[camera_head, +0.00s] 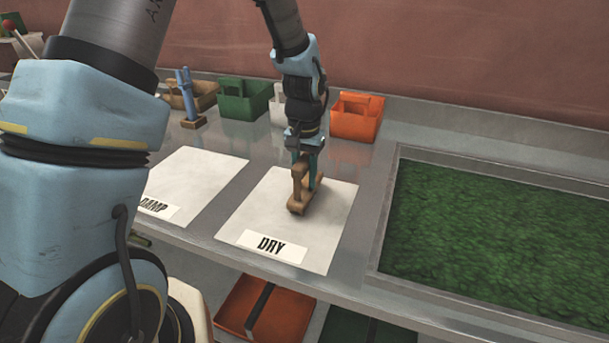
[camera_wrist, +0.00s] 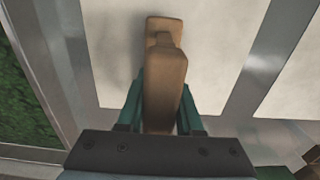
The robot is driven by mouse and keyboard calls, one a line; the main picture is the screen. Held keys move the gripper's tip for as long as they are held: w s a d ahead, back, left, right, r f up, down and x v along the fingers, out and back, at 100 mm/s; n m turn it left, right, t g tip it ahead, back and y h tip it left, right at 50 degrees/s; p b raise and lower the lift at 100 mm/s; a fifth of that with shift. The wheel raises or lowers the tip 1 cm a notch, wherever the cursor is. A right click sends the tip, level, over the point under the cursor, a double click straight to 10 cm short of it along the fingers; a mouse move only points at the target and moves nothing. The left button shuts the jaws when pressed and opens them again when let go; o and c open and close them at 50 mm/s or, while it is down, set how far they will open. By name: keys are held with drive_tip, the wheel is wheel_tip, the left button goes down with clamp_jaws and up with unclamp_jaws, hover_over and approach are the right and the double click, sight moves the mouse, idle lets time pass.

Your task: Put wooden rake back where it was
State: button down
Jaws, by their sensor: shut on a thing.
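The wooden rake (camera_head: 299,199) is a small tan wooden tool with an upright handle and a wider foot. My gripper (camera_head: 306,166) is shut on its handle, with the two teal fingers on either side. The rake is over the white sheet marked DRY (camera_head: 260,217); I cannot tell whether its foot touches the sheet. In the wrist view the wooden rake (camera_wrist: 164,75) stands between the teal fingers of my gripper (camera_wrist: 160,105), with the pale sheet behind it.
A sheet marked DAMP (camera_head: 200,185) lies to the left. Behind stand an orange caddy (camera_head: 357,118), a green caddy (camera_head: 243,100), a tan caddy (camera_head: 198,94) and a blue-handled tool (camera_head: 188,95). A trough of green material (camera_head: 490,240) is at right. Orange bin (camera_head: 265,308) sits below.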

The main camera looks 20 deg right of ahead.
drive_tip(key=shift+f, duration=0.2)
drive_tip(key=c, duration=0.6)
unclamp_jaws()
drive_tip(key=shift+o, duration=0.2)
drive_tip(key=shift+r, duration=0.1)
wheel_tip(320, 180, up, 12)
drive_tip(key=b, duration=0.2)
drive_tip(key=shift+r+b, duration=0.15)
drive_tip(key=shift+b, duration=0.2)
drive_tip(key=s+a+f+n, duration=0.1)
drive_tip(key=a+f+n, duration=0.1)
drive_tip(key=a, duration=1.2)
drive_tip(key=s+a+f+n+t, duration=0.1)
drive_tip(key=a+n, duration=0.4)
drive_tip(key=a, duration=1)
wheel_tip(320, 180, down, 2)
drive_tip(key=shift+s+a+f+t, duration=0.25)
drive_tip(key=shift+s+a+t, duration=0.05)
drive_tip(key=shift+s, duration=0.4)
